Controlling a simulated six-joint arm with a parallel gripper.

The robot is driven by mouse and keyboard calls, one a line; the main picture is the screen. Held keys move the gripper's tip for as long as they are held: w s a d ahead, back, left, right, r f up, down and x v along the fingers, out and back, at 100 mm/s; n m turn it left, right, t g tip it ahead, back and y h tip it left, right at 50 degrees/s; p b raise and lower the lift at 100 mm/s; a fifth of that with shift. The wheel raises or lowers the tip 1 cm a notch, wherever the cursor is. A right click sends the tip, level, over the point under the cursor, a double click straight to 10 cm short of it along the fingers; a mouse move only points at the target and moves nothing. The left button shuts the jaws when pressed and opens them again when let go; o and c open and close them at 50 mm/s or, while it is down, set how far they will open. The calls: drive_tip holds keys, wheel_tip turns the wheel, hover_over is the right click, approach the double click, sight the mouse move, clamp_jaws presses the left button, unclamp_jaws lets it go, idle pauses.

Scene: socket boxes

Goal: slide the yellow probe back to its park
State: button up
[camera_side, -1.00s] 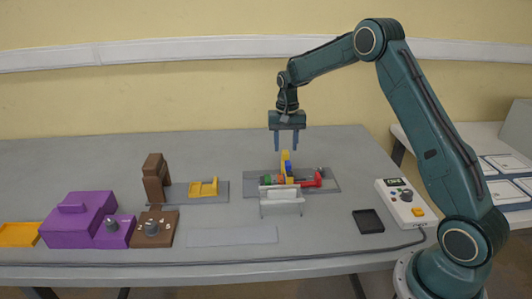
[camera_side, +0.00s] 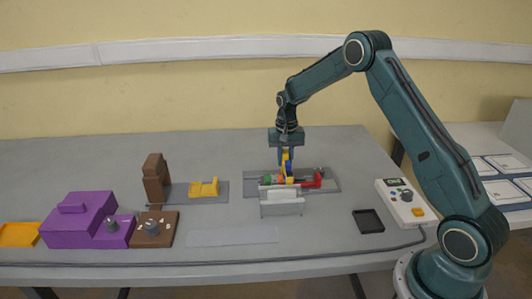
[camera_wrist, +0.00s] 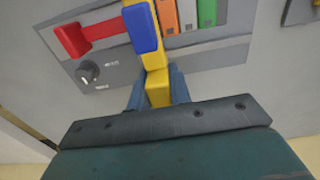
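The yellow probe (camera_side: 285,158) stands up from the grey fixture plate (camera_side: 329,185) at the table's middle. In the wrist view, the yellow probe (camera_wrist: 153,57) is a long bar with a blue block (camera_wrist: 142,30) on it and a raised yellow end nearest me. My gripper (camera_side: 286,157) points straight down over it. In the wrist view, the fingers of my gripper (camera_wrist: 158,93) lie on both sides of that yellow end, close against it. The park spot cannot be told for sure.
Orange (camera_wrist: 168,16) and green (camera_wrist: 207,12) blocks sit beside the probe, with a red handle (camera_wrist: 72,40) and a black knob (camera_wrist: 88,71) on the other side. A white stand (camera_side: 281,208) is in front. A black tray (camera_side: 367,221) lies right.

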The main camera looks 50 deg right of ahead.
clamp_jaws()
drive_tip(key=w+a, duration=0.8)
drive_tip(key=shift+w+a+r, duration=0.1)
drive_tip(key=shift+w+a, duration=0.2)
drive_tip(key=shift+w, duration=0.1)
drive_tip(key=o, duration=0.6)
unclamp_jaws()
drive_tip(key=shift+w+a, duration=0.1)
drive_tip(key=shift+o, duration=0.5)
